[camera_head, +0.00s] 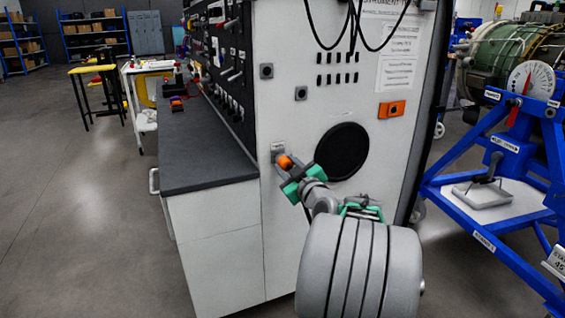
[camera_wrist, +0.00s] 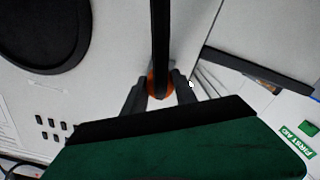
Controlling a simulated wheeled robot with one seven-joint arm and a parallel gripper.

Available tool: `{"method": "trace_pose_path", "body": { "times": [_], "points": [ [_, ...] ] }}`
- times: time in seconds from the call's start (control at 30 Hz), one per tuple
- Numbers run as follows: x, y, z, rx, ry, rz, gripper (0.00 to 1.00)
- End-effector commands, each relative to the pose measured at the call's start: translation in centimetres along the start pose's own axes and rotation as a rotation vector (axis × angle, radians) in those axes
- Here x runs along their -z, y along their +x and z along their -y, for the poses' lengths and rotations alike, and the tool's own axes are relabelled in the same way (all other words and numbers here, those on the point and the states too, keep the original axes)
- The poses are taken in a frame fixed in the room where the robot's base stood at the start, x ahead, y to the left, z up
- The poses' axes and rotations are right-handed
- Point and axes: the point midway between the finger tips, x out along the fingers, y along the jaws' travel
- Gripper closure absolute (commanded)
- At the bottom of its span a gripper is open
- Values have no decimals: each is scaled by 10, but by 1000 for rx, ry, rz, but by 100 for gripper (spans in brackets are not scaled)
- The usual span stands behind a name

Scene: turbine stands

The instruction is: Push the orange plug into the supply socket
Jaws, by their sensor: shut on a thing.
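The orange plug (camera_head: 285,162) is between the fingertips of my gripper (camera_head: 289,170) in the head view. My gripper is shut on it, near the side of the white cabinet. The plug also shows as an orange round piece (camera_wrist: 151,84) between the two dark fingers in the wrist view. A small grey socket plate (camera_head: 278,148), likely the supply socket, is on the cabinet side just above and behind the plug. The plug and gripper partly hide it. I cannot tell whether the plug is touching the socket or inside it.
The white cabinet side (camera_head: 300,125) carries a round black disc (camera_head: 342,151), an orange box (camera_head: 391,109) and hanging black cables. A dark-topped bench (camera_head: 205,150) stands left. A blue turbine stand (camera_head: 500,215) stands right. Open floor lies at left.

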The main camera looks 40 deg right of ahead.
Motion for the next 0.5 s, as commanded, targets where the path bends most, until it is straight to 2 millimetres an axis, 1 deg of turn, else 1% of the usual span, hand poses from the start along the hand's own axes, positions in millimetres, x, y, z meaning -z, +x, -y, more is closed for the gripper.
{"method": "trace_pose_path", "body": {
  "times": [0.17, 0.5],
  "points": [
    [0, -2, 0, -1, -1, -1, 100],
    [-1, -24, 0, -2, -1, -1, 100]
  ]
}}
